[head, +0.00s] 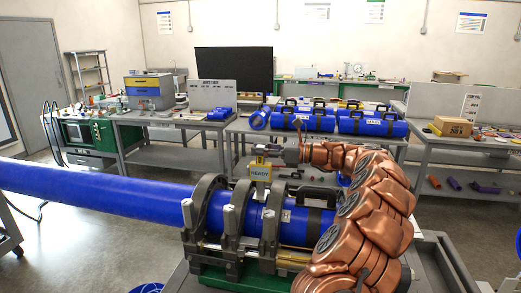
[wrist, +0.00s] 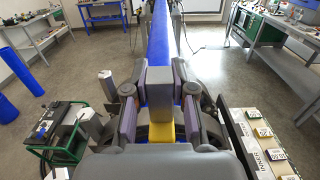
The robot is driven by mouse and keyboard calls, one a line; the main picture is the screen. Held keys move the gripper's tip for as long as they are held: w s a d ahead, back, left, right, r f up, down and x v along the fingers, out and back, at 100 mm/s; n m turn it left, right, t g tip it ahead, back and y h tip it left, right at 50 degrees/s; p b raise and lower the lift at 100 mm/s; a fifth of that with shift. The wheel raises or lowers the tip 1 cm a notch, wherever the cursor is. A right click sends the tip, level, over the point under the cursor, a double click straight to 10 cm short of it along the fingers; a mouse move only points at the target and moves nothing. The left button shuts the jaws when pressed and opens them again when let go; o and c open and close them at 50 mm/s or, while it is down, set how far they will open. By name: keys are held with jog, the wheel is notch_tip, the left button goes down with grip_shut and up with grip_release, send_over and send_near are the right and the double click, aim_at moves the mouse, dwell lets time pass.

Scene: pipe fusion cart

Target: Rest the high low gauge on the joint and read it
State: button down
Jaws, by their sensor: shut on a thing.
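In the wrist view my gripper (wrist: 160,105) has both fingers against the gauge's grey upper part, with yellow of the gauge (wrist: 165,132) below. The joint area of the blue pipe (head: 254,217) lies between the dark clamp rings. The foot appears at or just above the pipe top; I cannot tell whether it touches.
The long blue pipe (head: 100,192) runs left from the clamps (head: 210,205). Blue pipe pieces with black handles (head: 372,122) lie on the bench behind. A green-framed unit (wrist: 60,135) is left in the wrist view; a tray with labelled blocks (wrist: 262,133) is right.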

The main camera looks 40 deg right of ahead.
jog(key=shift+f, duration=0.3)
dwell(2.4)
jog(key=shift+r+p, duration=1.1)
jog(key=shift+r, duration=2.45)
